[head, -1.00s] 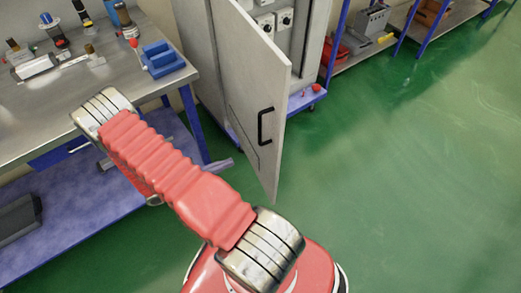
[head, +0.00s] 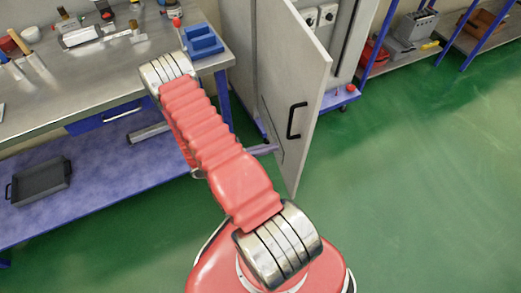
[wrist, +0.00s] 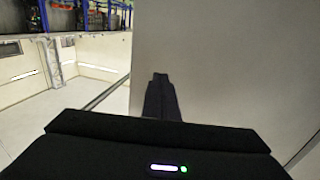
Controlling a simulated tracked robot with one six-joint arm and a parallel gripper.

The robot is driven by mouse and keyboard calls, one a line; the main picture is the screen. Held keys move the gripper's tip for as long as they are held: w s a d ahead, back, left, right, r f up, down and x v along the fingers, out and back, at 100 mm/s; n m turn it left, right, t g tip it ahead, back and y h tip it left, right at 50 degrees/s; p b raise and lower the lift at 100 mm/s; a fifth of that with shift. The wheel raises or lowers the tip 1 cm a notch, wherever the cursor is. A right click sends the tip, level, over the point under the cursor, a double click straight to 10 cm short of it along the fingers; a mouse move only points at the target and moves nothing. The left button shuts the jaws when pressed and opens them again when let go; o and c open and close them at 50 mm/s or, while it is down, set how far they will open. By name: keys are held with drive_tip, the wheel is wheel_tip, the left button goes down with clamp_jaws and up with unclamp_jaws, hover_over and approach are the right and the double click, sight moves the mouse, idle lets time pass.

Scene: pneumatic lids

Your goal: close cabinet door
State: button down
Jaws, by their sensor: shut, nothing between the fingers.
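The grey cabinet door (head: 300,75) stands open in the head view, its black handle (head: 297,120) on the face towards my arm. The cabinet (head: 235,50) is behind it and mostly hidden by the door. A grey end part of my arm shows low at the door's left side. In the wrist view my dark gripper (wrist: 160,77) is shut and empty, in front of a broad grey panel (wrist: 230,70) that looks like the door. I cannot tell whether the fingertips touch it.
A metal workbench (head: 100,85) with tools and a blue block (head: 203,40) stands left, close to my arm. A black tray (head: 40,183) lies on its lower shelf. Blue-legged shelving (head: 385,45) is at the back right. The green floor (head: 420,190) on the right is clear.

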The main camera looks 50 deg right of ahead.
sight(296, 142)
drive_tip(key=shift+x, duration=3.4)
